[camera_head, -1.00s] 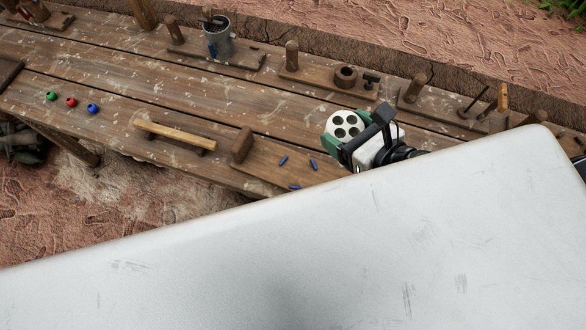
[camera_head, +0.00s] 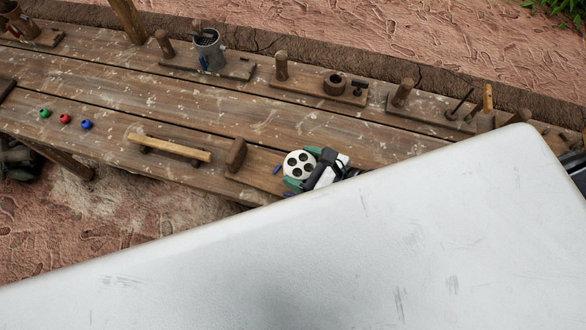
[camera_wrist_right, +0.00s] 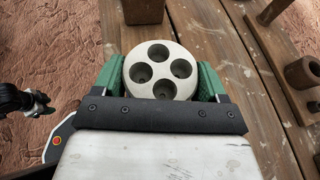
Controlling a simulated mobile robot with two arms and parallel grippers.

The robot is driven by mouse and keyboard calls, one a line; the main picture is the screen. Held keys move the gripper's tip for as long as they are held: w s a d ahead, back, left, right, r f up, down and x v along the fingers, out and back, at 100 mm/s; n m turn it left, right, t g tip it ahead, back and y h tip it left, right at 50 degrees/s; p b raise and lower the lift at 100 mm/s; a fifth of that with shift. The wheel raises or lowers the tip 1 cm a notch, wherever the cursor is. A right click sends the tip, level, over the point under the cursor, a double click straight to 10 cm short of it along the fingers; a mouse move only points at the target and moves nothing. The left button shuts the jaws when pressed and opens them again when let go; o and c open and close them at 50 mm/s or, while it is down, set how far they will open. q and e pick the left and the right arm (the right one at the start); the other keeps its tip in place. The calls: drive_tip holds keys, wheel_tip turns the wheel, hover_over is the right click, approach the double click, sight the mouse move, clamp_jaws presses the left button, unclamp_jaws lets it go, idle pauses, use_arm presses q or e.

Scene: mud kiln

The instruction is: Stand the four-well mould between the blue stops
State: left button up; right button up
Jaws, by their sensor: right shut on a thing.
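The four-well mould (camera_head: 299,164) is a pale round block with four dark holes in its top. My right gripper (camera_head: 298,170) is shut on it, with green fingers on two sides. In the right wrist view the mould (camera_wrist_right: 158,70) sits between the green fingers (camera_wrist_right: 160,80), wells facing the camera. Small blue stops lie on the bench: one (camera_head: 277,168) is just left of the mould, another (camera_head: 289,194) is below it. I cannot tell whether the mould touches the bench. A dark jointed part at the left of the wrist view looks like my left gripper (camera_wrist_right: 38,103); its jaws are unclear.
A wooden block (camera_head: 236,155) stands left of the mould, with a wooden bar (camera_head: 168,148) beyond it. Green, red and blue balls (camera_head: 65,119) lie further left. Boards with pegs and a metal cup (camera_head: 209,50) line the back. The bench middle is clear.

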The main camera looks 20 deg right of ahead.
sight(293, 175)
drive_tip(key=shift+x, duration=1.2)
drive_tip(key=shift+s+a+f, duration=0.1)
drive_tip(key=shift+a+f, duration=0.1)
drive_tip(key=shift+f, duration=0.25)
drive_tip(key=shift+f+b, duration=0.55)
drive_tip(key=shift+f, duration=1.25)
drive_tip(key=shift+f, duration=0.15)
drive_tip(key=o, duration=1)
drive_tip(key=shift+s+d, duration=0.1)
drive_tip(key=shift+o, duration=0.2)
